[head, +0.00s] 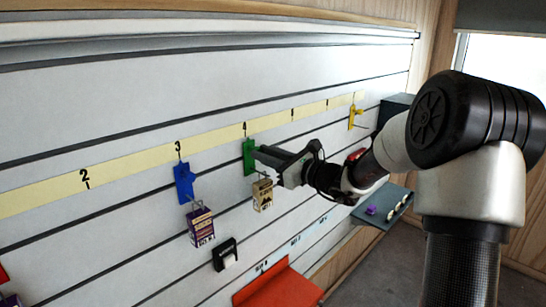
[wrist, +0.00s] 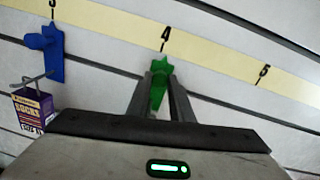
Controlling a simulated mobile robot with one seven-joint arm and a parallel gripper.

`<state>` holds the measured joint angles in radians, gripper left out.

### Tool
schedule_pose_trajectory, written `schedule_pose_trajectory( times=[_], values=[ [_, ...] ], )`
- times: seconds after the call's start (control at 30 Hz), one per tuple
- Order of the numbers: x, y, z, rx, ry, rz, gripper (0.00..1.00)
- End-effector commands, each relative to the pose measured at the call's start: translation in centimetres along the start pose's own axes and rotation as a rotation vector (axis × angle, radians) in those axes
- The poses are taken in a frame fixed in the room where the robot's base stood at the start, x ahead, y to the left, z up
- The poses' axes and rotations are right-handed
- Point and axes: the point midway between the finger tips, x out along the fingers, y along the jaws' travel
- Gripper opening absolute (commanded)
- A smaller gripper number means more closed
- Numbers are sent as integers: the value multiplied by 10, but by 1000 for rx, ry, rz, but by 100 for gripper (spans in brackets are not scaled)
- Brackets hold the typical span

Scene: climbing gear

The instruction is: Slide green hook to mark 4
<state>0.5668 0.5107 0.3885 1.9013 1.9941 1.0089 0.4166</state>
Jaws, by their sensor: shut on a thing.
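The green hook (head: 249,158) is on the slatted wall, just below the yellow number strip (head: 125,165). Its top is under the mark 4 (head: 244,128) in the head view. In the wrist view the green hook (wrist: 161,68) points up at the mark 4 (wrist: 166,33), its tip close below the number. My gripper (head: 259,156) is shut on the green hook, with one finger on each side of it (wrist: 160,78). A cream packet (head: 262,195) hangs below the hook in the head view. The hook's lower part is hidden by my gripper in the wrist view.
A blue hook (head: 184,184) with a purple socks box (head: 201,227) is left, under mark 3. A yellow hook (head: 354,117) is far right. Below are a black and white holder (head: 225,254), a red shelf (head: 277,288) and a grey shelf (head: 384,209).

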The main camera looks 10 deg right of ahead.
Motion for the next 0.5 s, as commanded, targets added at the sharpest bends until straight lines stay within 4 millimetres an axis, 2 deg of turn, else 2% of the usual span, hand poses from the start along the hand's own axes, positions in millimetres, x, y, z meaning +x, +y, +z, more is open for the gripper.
schedule_pose_trajectory(
  times=[0.13,0.5],
  values=[
    [1,10,1,-1,0,3,0],
    [1,12,2,0,0,2,0]
  ],
)
